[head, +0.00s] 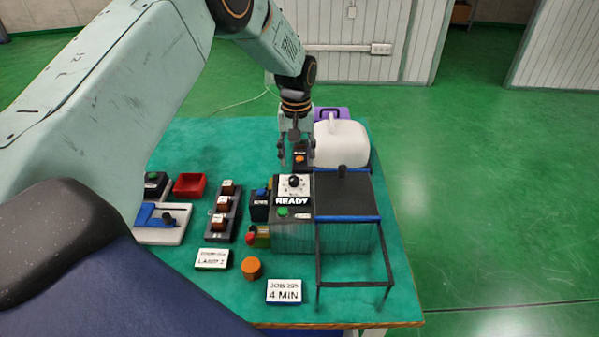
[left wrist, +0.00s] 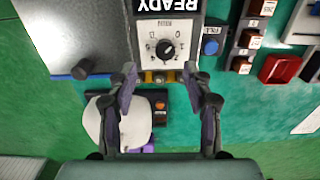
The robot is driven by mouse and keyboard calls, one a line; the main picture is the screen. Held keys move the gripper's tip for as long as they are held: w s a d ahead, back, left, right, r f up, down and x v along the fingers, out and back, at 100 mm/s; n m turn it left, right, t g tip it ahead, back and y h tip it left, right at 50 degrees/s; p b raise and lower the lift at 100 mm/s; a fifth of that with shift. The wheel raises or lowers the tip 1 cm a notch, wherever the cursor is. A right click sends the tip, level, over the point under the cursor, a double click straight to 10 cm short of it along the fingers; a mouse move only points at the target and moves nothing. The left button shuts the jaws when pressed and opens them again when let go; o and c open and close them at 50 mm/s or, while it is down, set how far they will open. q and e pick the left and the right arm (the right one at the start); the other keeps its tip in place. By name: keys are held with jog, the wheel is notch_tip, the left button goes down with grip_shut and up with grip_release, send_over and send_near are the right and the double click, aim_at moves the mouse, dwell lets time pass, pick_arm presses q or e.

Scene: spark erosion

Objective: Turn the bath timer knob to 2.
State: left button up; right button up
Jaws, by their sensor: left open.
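The bath timer knob (left wrist: 165,49) is a round black knob with a white pointer mark on a white numbered dial plate. In the head view the knob (head: 294,181) sits on top of the grey machine box (head: 291,237), just above a READY label. My left gripper (head: 297,158) is above the table behind the knob. In the left wrist view my left gripper (left wrist: 161,80) has its two fingers spread apart and empty, with the knob just beyond the tips and between them. The exact number at the pointer is too small to read. My right gripper is not in view.
A white canister (head: 341,144) stands behind the machine. A dark frame (head: 352,285) projects at its front right. A block with several brown pieces (head: 222,213), a red tray (head: 189,186) and a JOB card (head: 284,291) lie on the green table. Floor at right is clear.

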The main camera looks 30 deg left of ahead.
aim_at(294, 179)
pick_arm(q)
jog(key=f, duration=0.2)
jog(key=a+f, duration=0.1)
jog(key=f, duration=0.2)
jog(key=shift+s+a+f, duration=0.2)
jog(key=shift+s+f, duration=0.15)
jog(key=shift+f, duration=0.35)
jog(key=shift+w+d+f, duration=0.15)
jog(key=shift+d, duration=0.45)
jog(key=shift+a, duration=0.5)
jog(key=c, duration=0.4)
jog(key=shift+d, duration=0.35)
jog(key=c, duration=0.4)
jog(key=shift+a, duration=0.15)
grip_shut()
